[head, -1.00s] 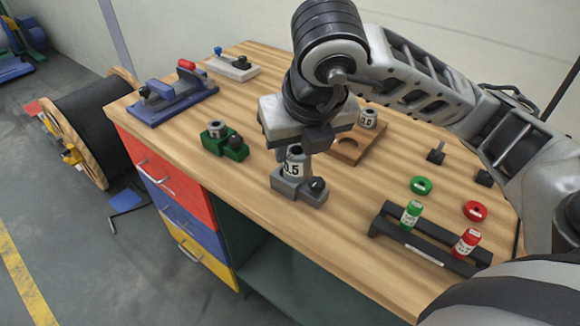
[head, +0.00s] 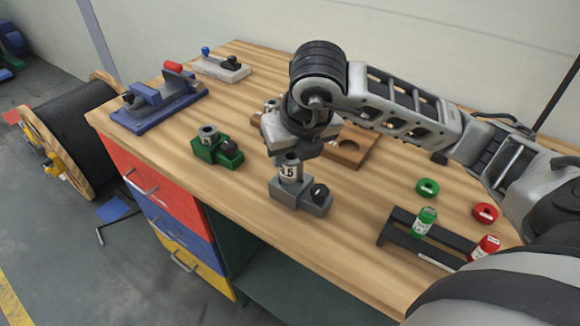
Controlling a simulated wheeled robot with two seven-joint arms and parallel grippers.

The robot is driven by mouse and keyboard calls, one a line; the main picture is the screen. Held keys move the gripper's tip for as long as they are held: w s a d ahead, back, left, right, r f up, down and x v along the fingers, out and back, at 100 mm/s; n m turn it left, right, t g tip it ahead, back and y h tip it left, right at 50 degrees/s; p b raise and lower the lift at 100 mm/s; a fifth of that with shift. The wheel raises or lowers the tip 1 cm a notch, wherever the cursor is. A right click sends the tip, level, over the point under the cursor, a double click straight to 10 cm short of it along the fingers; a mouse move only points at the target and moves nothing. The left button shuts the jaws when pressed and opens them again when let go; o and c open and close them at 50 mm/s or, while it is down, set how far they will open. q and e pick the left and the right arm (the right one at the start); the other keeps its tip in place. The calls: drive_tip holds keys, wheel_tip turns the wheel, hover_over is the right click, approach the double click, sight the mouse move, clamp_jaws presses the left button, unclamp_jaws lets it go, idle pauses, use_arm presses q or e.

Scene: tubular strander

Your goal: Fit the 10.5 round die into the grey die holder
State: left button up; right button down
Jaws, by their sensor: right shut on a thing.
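The 10.5 round die (head: 289,170) is a grey cylinder with a white label, of which I can read only ".5". My right gripper (head: 292,154) is shut on its upper part from above. The die stands upright at the grey die holder (head: 298,197), at the left part of its top. Its lower end meets the holder in the picture; I cannot tell how deep it sits. The holder has a black knob on its right. The gripper hides the top of the die. My left gripper is not in view.
A green holder (head: 213,150) with a die stands to the left. A wooden block (head: 352,150) with a hole is behind my right gripper. A black rack (head: 404,238) with green and red gauges is at the right front. Blue and white fixtures stand at the back left.

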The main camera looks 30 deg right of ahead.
sight(293, 166)
drive_tip(key=shift+w+d+f, duration=0.1)
drive_tip(key=shift+f, duration=0.15)
drive_tip(key=b+x, duration=0.2)
drive_tip(key=x, duration=0.2)
drive_tip(key=shift+d, duration=0.2)
drive_tip(key=shift+f+b, duration=0.4)
drive_tip(key=shift+r, duration=0.1)
drive_tip(key=shift+f, duration=0.2)
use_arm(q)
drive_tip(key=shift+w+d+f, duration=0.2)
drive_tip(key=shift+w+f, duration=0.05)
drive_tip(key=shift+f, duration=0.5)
use_arm(e)
drive_tip(key=c, duration=0.9)
unclamp_jaws()
drive_tip(key=shift+s, duration=0.25)
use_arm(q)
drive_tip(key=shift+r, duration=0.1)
use_arm(e)
drive_tip(key=shift+o, duration=0.2)
drive_tip(key=shift+r, duration=0.15)
